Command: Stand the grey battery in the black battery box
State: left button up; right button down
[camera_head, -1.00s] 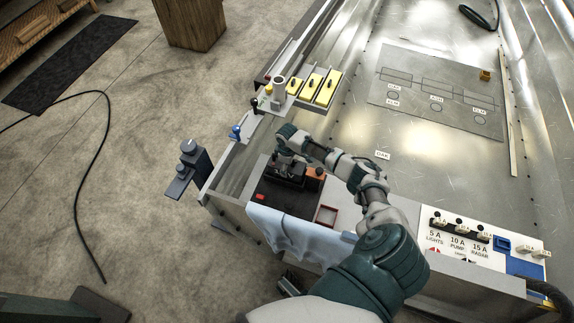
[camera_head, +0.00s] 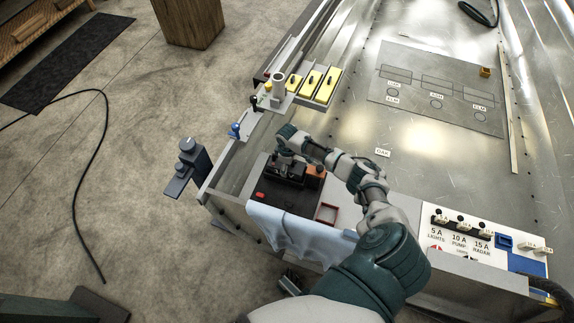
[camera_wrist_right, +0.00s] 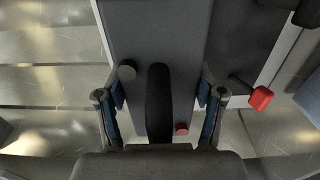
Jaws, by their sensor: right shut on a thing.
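The grey battery (camera_wrist_right: 135,50) fills the middle of the right wrist view, with a black strap-like handle, a grey terminal and a red terminal on top. My right gripper (camera_wrist_right: 160,115) has its two fingers at either side of it and is shut on it. In the head view my right gripper (camera_head: 287,160) reaches over a dark block at the hull corner, largely covering it. The black battery box (camera_head: 285,200) appears to be the dark-topped area there. I cannot tell how deep the battery sits. My left gripper is not in view.
A red-capped knob (camera_wrist_right: 260,97) stands close beside the battery. An orange-brown block (camera_head: 316,171) and a red-rimmed tray (camera_head: 327,213) are to the right. A pale cloth (camera_head: 295,235) hangs in front. A fuse panel (camera_head: 480,240) lies farther right. The hull floor (camera_head: 350,120) beyond is mostly clear.

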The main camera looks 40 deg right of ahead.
jog(key=shift+w+r, duration=0.1)
jog(key=shift+w, duration=0.1)
jog(key=shift+c, duration=0.2)
grip_release()
jog(key=shift+s, duration=0.1)
jog(key=shift+s+a+f, duration=0.1)
jog(key=shift+s+f, duration=0.1)
jog(key=shift+s, duration=0.05)
jog(key=shift+w+r, duration=0.1)
jog(key=shift+r, duration=0.25)
notch_tip(320, 180, up, 12)
jog(key=shift+w+f, duration=0.1)
jog(key=shift+f, duration=0.15)
